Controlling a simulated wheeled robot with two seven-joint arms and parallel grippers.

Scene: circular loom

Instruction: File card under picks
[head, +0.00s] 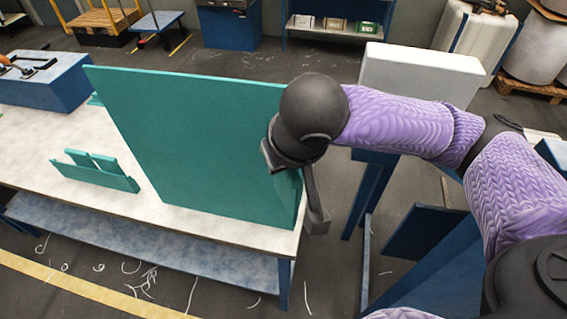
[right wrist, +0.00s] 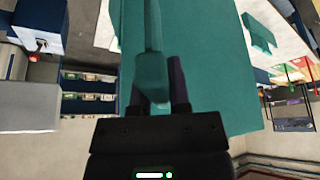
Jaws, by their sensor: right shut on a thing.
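No card or picks can be made out by name. A large flat teal panel (head: 190,140) rises from the pale table and fills the middle of the head view. My right gripper (head: 306,195) is at the panel's right edge, partly hidden behind my dark wrist. In the right wrist view its fingers (right wrist: 156,85) are shut on a narrow teal bar (right wrist: 153,60), with the panel (right wrist: 205,60) close behind. I cannot tell whether the bar joins the panel. A small teal slotted holder (head: 95,172) stands on the table left of the panel. My left gripper is out of view.
The pale table (head: 60,140) has bare room around the slotted holder. A blue box (head: 48,82) stands at its far left. A grey-white block (head: 418,75) lies behind my right arm. Blue frames (head: 365,190) stand right of the table, beneath my arm.

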